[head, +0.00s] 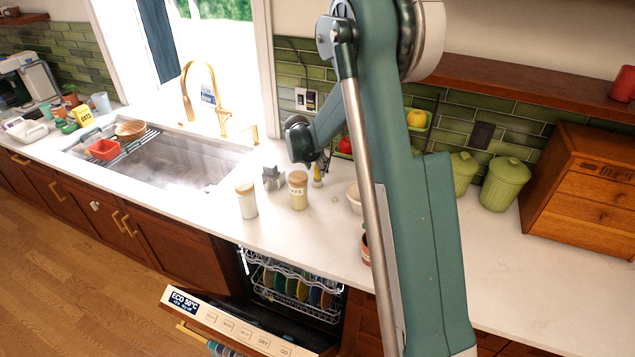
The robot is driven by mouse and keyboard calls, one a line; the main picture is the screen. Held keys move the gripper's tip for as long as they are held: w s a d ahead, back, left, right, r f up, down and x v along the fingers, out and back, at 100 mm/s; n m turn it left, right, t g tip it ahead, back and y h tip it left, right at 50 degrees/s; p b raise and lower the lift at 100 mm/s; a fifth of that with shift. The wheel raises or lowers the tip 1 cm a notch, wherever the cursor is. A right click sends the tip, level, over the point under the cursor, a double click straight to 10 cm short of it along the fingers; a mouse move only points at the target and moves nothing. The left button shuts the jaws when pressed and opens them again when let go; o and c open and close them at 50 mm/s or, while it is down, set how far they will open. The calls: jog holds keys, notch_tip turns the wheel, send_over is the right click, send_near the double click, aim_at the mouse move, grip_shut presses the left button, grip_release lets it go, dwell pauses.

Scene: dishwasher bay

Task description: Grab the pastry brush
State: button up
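My gripper (321,166) is small and dark in the head view, low over the back of the white counter, right of the sink. Its fingers are too small and partly hidden to show whether they are open or shut. A small yellowish, upright piece (317,175) shows right at the fingertips. It may be the pastry brush, but I cannot tell for sure, nor whether the fingers hold it. No other thing in view is clearly a pastry brush. My arm hides part of the counter to the right.
A labelled jar (299,191), a white jar (247,201) and a grey blocky object (272,179) stand left of my gripper. A white bowl (354,197) is to its right. The dishwasher door (232,322) is open below. The counter right of my arm has free room.

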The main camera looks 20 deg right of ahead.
aim_at(318, 176)
jog(key=shift+x, duration=2.1)
grip_shut()
